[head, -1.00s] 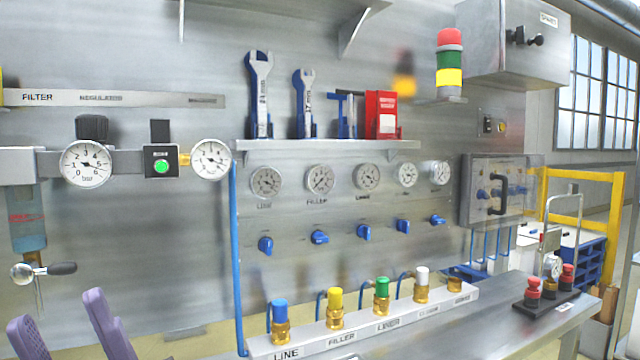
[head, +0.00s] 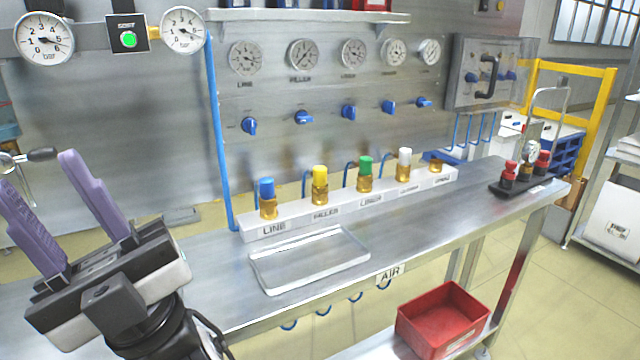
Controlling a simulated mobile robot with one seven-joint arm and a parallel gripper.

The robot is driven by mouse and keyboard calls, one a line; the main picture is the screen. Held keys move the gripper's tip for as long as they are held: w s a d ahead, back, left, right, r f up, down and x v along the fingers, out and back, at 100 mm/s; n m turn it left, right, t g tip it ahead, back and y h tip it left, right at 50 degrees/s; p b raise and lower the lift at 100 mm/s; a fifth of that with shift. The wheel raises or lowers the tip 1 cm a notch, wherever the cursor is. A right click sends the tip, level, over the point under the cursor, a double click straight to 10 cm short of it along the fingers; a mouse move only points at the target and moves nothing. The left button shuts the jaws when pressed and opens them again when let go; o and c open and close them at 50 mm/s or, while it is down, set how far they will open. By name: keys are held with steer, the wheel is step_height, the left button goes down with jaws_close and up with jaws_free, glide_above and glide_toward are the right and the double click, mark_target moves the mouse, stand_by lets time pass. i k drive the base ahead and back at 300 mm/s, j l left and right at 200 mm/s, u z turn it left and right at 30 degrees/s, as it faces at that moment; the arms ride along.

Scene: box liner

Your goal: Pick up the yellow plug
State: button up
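The yellow plug (head: 320,173) stands upright in a brass fitting at the FILLER position of the manifold block (head: 290,218) on the metal bench. A blue plug (head: 266,188) stands to its left, and a green plug (head: 365,166) and a white plug (head: 404,158) to its right. My gripper (head: 62,212) is at the lower left, well to the left of the plugs and nearer the camera. Its two purple fingers are spread apart with nothing between them.
A shallow clear tray (head: 308,260) lies on the bench in front of the block. A black stand with red-topped fittings (head: 520,178) sits at the bench's right end. A red bin (head: 442,318) is on the lower shelf. Gauges and blue valves line the panel behind.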

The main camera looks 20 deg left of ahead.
mark_target(319, 185)
steer(key=i+l+u, duration=0.3)
steer(key=u, duration=0.25)
steer(key=i+l+u, duration=0.55)
steer(key=i, duration=0.25)
